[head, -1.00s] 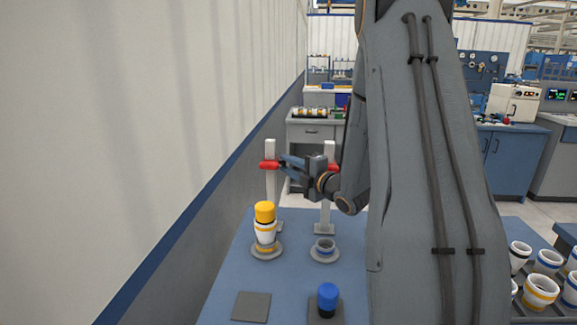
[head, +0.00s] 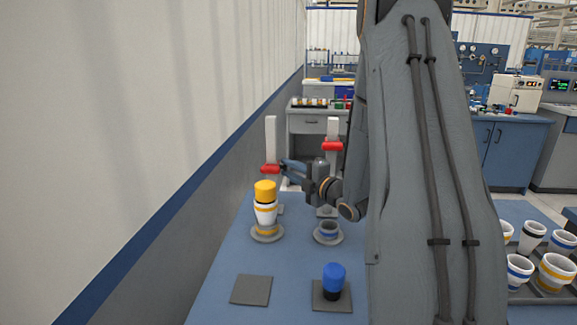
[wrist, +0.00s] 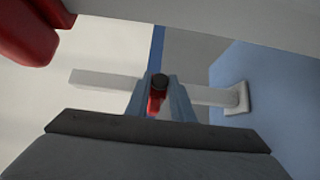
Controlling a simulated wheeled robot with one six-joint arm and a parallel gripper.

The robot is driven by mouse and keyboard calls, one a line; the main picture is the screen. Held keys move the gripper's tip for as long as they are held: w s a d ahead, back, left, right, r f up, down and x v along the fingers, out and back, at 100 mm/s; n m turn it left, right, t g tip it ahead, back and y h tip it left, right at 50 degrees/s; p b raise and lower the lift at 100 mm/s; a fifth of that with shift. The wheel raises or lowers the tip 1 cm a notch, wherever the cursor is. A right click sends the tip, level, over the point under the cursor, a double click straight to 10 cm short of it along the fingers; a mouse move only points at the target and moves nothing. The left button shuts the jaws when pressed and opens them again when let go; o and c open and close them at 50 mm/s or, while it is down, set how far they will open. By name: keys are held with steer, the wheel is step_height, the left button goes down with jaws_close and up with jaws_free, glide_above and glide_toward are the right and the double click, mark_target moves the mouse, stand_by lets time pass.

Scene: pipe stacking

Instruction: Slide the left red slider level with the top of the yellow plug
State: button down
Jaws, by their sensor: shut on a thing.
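The left red slider (head: 269,169) is on the left white post (head: 271,135), well below the post's top. My gripper (head: 281,167) reaches it from the right and is shut on it. The wrist view shows the left slider (wrist: 154,104) between my two blue-grey fingers (wrist: 160,98). The yellow plug (head: 265,191) sits upright on a white cup with bands, in front of the left post. In the head view the slider appears a little higher than the plug's top, but it stands farther back, so I cannot tell if they are level.
The right red slider (head: 332,146) is higher, on the right post (head: 333,128); it looms close in the wrist view (wrist: 28,35). More cups (head: 556,270) are at right. A wall runs along the left.

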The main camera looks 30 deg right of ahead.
steer(key=shift+f, duration=0.85)
steer(key=c, duration=1.5)
jaws_free()
steer(key=shift+c, duration=0.2)
steer(key=shift+r, duration=0.1)
steer(key=s+d+b, duration=0.1)
steer(key=s, duration=0.6)
steer(key=shift+s+d+b, duration=0.25)
steer(key=shift+s+b, duration=0.05)
steer(key=shift+s, duration=0.05)
steer(key=shift+r, duration=0.1)
